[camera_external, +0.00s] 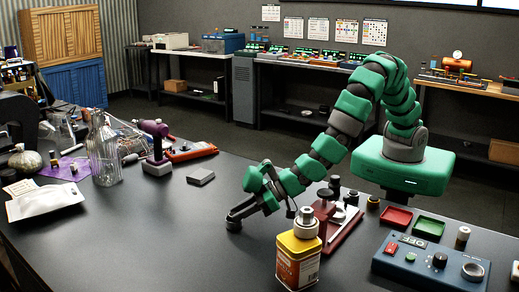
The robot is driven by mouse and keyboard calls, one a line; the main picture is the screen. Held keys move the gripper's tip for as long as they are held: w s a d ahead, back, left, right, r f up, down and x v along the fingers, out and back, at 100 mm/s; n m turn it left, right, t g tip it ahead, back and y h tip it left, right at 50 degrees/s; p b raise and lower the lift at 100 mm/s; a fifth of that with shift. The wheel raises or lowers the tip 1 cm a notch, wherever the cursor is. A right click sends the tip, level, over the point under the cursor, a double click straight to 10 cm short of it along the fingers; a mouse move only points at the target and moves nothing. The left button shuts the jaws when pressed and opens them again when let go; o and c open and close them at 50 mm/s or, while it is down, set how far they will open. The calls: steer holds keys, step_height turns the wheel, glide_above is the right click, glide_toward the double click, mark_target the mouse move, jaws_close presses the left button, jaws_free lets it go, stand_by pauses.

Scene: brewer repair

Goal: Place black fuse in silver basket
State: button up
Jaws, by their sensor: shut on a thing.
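My gripper (236,220) is at the end of the green and dark grey arm, low over the middle of the black table. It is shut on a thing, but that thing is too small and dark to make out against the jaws. I cannot tell whether it is the black fuse. Several small cylinders stand to the right, among them a black one (335,184), a dark one with a gold band (373,202) and a silver one with a dark band (462,238). No silver basket can be made out for sure; a silver round fitting (473,271) sits on the blue control box.
A yellow-orange tin (298,262) with a silver cap stands just right of my gripper, beside a dark red stand (330,225). Red (396,218) and green (429,227) trays and the blue control box (425,265) are at right. A grey block (201,177) lies behind left.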

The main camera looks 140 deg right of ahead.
steer(key=o, duration=1.1)
steer(key=shift+c, duration=0.2)
step_height(320, 180, up, 7)
steer(key=p, duration=0.5)
steer(key=shift+p, duration=0.4)
